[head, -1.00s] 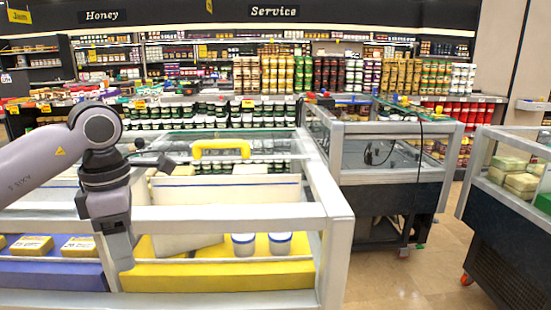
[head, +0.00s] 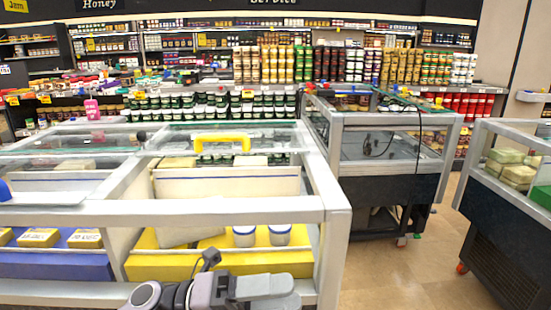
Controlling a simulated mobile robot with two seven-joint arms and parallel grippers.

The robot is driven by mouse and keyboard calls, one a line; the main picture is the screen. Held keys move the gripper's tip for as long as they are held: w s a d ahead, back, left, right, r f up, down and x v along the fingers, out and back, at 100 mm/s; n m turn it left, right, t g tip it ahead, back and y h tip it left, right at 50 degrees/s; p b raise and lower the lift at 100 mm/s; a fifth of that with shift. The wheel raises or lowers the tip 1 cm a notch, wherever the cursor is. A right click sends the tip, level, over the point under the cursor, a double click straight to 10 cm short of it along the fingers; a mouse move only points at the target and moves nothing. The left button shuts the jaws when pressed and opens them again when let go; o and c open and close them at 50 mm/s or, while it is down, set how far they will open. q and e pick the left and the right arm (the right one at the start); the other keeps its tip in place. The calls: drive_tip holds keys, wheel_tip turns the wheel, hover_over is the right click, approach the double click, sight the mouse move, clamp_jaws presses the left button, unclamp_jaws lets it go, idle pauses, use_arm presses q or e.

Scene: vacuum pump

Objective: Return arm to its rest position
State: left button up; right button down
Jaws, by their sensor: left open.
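My left arm is low at the bottom edge of the head view, in front of the near display case (head: 335,230). My left gripper (head: 285,292) points to the right, with its fingers lying across the case's lower front. It is open, and I see nothing between the fingers. The rest of the arm is cut off by the bottom edge. My right gripper is not in view.
The near case has a metal frame and holds yellow packs (head: 38,237) and white tubs (head: 280,235). A yellow handle (head: 221,140) is on its top. A second case (head: 390,160) and a third case (head: 510,190) stand right. Tiled floor (head: 400,280) lies between them.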

use_arm(q)
drive_tip(key=w+a+f+n+t+y, duration=0.1)
drive_tip(key=a+f+n+t+y, duration=0.25)
drive_tip(key=n+t, duration=0.4)
drive_tip(key=w+a+f+n+t+y+p, duration=0.1)
drive_tip(key=w+a+f+n+t+y, duration=0.25)
drive_tip(key=n, duration=0.65)
drive_tip(key=s+a+f+n+t+y, duration=0.1)
drive_tip(key=a+f+n+t+y, duration=0.25)
drive_tip(key=n+t, duration=0.45)
drive_tip(key=s+a+f+n+g+y, duration=0.4)
drive_tip(key=s+a+f+n, duration=0.1)
drive_tip(key=f, duration=0.5)
drive_tip(key=s+a+f+n+g+y+p, duration=0.1)
drive_tip(key=s+a+f+n+g+y, duration=0.2)
drive_tip(key=s+f+n, duration=0.4)
wheel_tip(320, 180, down, 3)
drive_tip(key=shift+s+a+r+g+y, duration=0.1)
drive_tip(key=shift+s+a+g+y, duration=0.35)
drive_tip(key=shift+s+a, duration=0.55)
